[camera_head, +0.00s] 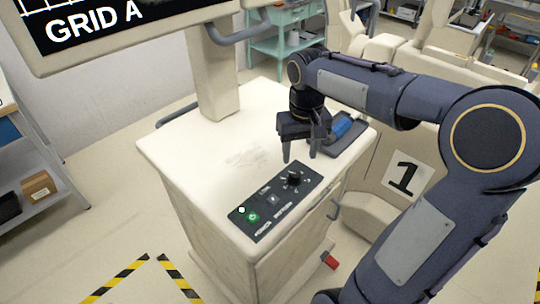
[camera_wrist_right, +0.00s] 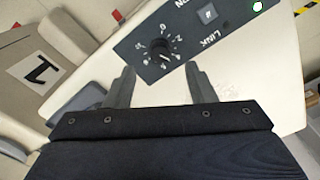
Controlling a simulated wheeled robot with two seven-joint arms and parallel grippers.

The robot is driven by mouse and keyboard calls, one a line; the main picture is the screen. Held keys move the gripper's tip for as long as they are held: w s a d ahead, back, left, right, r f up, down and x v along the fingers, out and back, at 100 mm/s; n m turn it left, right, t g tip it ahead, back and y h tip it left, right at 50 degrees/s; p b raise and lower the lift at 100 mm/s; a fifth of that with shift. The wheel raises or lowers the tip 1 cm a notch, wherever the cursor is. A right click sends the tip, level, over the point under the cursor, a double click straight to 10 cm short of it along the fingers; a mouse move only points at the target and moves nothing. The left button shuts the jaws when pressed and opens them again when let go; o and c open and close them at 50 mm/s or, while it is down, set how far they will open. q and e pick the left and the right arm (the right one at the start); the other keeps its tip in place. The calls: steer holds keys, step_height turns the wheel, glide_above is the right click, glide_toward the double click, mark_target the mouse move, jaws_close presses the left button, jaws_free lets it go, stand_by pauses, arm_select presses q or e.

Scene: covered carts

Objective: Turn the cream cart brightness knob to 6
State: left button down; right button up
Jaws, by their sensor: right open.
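The cream cart (camera_head: 185,150) stands in the middle of the head view, with a dark control panel (camera_head: 272,210) on its top. The black brightness knob (camera_head: 294,178) sits at the panel's far right end, ringed by white marks. It also shows in the right wrist view (camera_wrist_right: 160,48), just beyond the fingertips; its pointer is too small to read surely. My right gripper (camera_head: 300,157) is open and empty, fingers pointing down above the cart top, close behind the knob and apart from it. In the wrist view the two fingers (camera_wrist_right: 160,70) are spread. My left gripper is out of view.
A dark tray (camera_head: 352,143) with a blue item (camera_head: 342,126) lies behind my gripper. A "GRID A" monitor (camera_head: 130,25) rises on a post. The cart's left top is clear.

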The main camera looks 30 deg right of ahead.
mark_target(296, 173)
steer(key=shift+w+d+f, duration=0.1)
steer(key=shift+w+d, duration=0.05)
steer(key=shift+w, duration=0.45)
steer(key=shift+w+f, duration=0.1)
steer(key=shift+f, duration=0.15)
step_height(296, 173, down, 7)
steer(key=shift+f, duration=0.1)
steer(key=c, duration=1)
